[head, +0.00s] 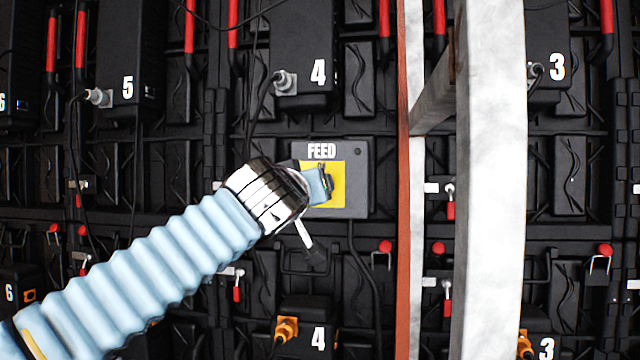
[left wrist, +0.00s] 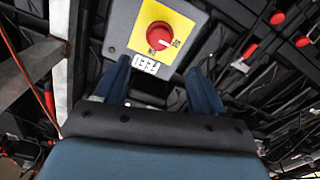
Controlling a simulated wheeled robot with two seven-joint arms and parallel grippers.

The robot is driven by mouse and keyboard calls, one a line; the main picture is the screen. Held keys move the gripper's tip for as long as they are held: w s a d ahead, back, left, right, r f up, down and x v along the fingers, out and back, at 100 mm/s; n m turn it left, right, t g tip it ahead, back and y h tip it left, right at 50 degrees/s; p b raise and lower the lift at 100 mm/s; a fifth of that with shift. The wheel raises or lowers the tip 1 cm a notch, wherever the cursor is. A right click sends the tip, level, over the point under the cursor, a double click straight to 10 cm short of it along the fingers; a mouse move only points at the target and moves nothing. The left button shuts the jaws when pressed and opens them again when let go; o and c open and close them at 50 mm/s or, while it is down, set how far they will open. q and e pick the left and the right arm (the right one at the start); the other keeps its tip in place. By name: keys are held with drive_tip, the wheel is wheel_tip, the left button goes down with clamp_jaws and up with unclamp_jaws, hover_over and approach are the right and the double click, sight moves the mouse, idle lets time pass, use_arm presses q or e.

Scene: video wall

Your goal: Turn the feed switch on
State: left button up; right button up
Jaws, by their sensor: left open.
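The feed switch is a red rotary knob (left wrist: 157,36) on a yellow plate (left wrist: 183,22) on a grey box (head: 357,180) labelled FEED. In the head view my left gripper (head: 320,186) covers the knob and part of the yellow plate. In the left wrist view the gripper's two blue fingers (left wrist: 160,87) are apart with nothing between them, and the knob lies beyond their tips. I cannot tell contact. My right gripper is out of view.
A pale upright beam (head: 491,180) and a thinner rust-edged post (head: 404,200) stand just right of the box. Black panel backs with numbered modules (head: 318,75) surround it. A cable (head: 364,260) hangs below the box, and red handles dot the wall.

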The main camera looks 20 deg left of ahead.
use_arm(q)
drive_tip(key=p+x, duration=0.3)
drive_tip(key=x, duration=0.7)
drive_tip(key=shift+w, duration=0.35)
drive_tip(key=shift+c, duration=0.5)
drive_tip(key=c, duration=1)
